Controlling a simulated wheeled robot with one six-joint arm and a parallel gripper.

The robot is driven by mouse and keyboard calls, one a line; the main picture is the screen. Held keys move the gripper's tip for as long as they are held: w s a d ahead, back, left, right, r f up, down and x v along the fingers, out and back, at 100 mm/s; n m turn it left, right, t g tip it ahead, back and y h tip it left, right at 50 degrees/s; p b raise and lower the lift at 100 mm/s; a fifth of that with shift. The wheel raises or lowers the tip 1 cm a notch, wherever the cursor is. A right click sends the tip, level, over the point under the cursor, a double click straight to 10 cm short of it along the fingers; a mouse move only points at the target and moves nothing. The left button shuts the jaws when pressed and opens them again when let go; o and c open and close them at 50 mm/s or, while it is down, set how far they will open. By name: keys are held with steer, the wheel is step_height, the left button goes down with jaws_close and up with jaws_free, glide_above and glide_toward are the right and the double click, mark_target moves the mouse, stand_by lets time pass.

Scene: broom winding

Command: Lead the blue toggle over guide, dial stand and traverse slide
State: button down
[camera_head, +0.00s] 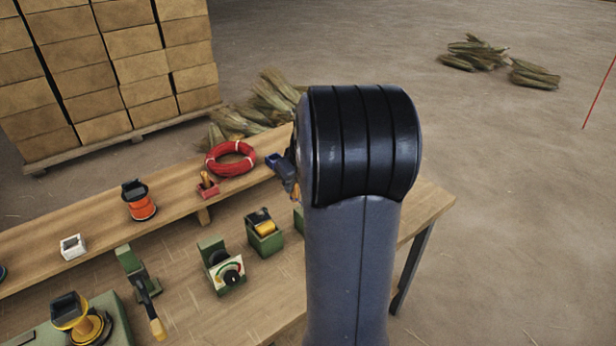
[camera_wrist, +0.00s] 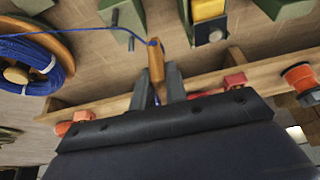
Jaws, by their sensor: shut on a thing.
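The blue toggle shows as a wooden peg (camera_wrist: 155,58) in the wrist view, with blue cord at its tip. My gripper (camera_wrist: 157,76) is shut on it; in the head view my gripper (camera_head: 287,176) is beside my arm, above the bench's back part. Blue cord (camera_wrist: 105,37) runs from a blue-wound spool (camera_wrist: 54,68) at left to the toggle. The dial stand (camera_head: 229,272) is green with a white dial face. I cannot tell which green piece is the guide.
A red cord ring (camera_head: 230,158), red block with peg (camera_head: 207,186), orange spool (camera_head: 140,203) and white box (camera_head: 73,246) sit on the raised shelf. A yellow-handled lever stand (camera_head: 150,300) is at front left. My arm hides the bench's right part.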

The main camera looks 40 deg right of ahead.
steer(key=a, duration=4.5)
steer(key=shift+a, duration=0.3)
